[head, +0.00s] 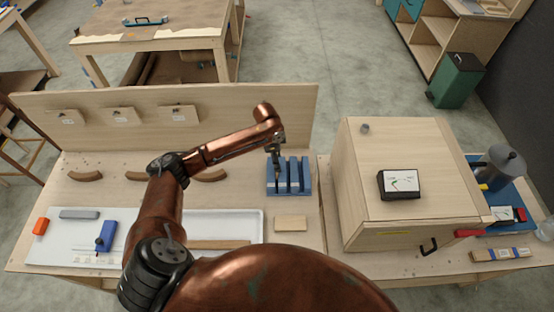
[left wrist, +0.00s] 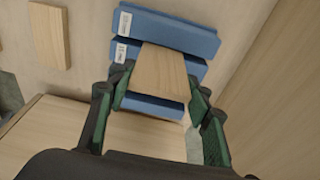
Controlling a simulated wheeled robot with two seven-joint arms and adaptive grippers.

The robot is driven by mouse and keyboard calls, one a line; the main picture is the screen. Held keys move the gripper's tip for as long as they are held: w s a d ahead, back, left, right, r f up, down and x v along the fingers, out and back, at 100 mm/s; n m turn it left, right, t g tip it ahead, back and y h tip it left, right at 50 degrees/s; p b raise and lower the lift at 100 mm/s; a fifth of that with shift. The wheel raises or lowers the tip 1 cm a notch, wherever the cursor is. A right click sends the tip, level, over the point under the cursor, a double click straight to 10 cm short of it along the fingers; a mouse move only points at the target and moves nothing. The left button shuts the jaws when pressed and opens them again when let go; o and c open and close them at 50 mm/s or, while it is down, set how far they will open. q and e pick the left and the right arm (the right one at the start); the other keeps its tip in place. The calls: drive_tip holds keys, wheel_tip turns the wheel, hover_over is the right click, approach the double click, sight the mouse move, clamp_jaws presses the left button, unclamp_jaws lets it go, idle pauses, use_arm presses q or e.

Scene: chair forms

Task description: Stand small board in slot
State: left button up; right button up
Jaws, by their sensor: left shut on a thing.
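A blue slotted rack (head: 302,190) stands on the bench in the head view, with upright ridges and slots between them. It also shows in the left wrist view (left wrist: 170,30), with white labels on its ridges. My left gripper (head: 276,163) is over the rack's left part. In the left wrist view my left gripper (left wrist: 157,92) is shut on a small light-wood board (left wrist: 164,68). The board overlaps the rack in that view; I cannot tell how deep it sits in a slot. My right gripper is not in view.
Another small wooden board (head: 290,223) lies flat in front of the rack. A wooden cabinet (head: 390,228) with a dark box (head: 398,184) on top stands close on the right. A white tray (head: 245,222) lies left. Curved wooden pieces (head: 87,176) lie behind it.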

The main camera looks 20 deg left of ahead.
use_arm(q)
drive_tip(key=shift+f, duration=1.35)
idle(0.3)
drive_tip(key=o, duration=1.2)
drive_tip(key=shift+o, duration=0.2)
wheel_tip(320, 180, up, 12)
drive_tip(key=a, duration=0.1)
drive_tip(key=shift+s+a, duration=0.35)
drive_tip(key=shift+s, duration=0.05)
